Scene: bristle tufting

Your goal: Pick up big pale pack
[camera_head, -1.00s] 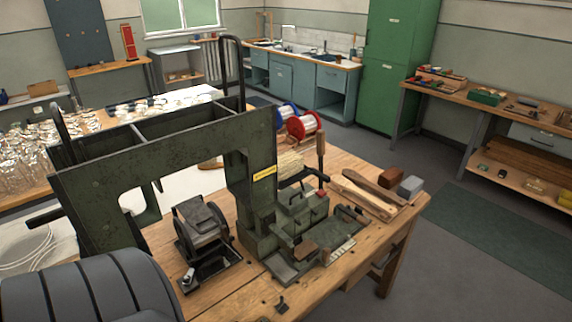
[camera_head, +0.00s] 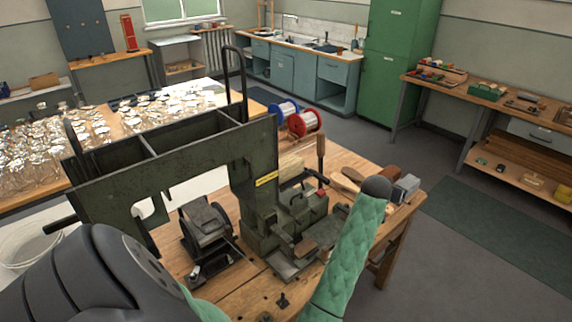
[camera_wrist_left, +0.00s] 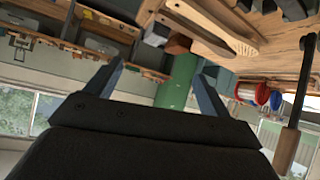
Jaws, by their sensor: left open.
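A pale yellowish pack (camera_head: 290,166) lies on the wooden bench behind the dark green machine, which hides part of it. It looks like the big pale pack, but I cannot be sure. I cannot make it out in the left wrist view. My left gripper (camera_wrist_left: 158,72) is open in the left wrist view, with nothing between its fingers. That view is turned roughly upside down. In the head view a green padded arm section (camera_head: 345,250) with a dark rounded end rises over the bench's front right. The left gripper's fingers do not show there. My right gripper is in neither view.
The tall machine frame (camera_head: 205,160) and the tool block (camera_head: 290,215) crowd the bench. Red (camera_head: 305,122) and blue (camera_head: 284,111) spools stand behind. A grey block (camera_head: 406,186) and wooden pieces lie at the right end. Floor beyond the bench's right edge is clear.

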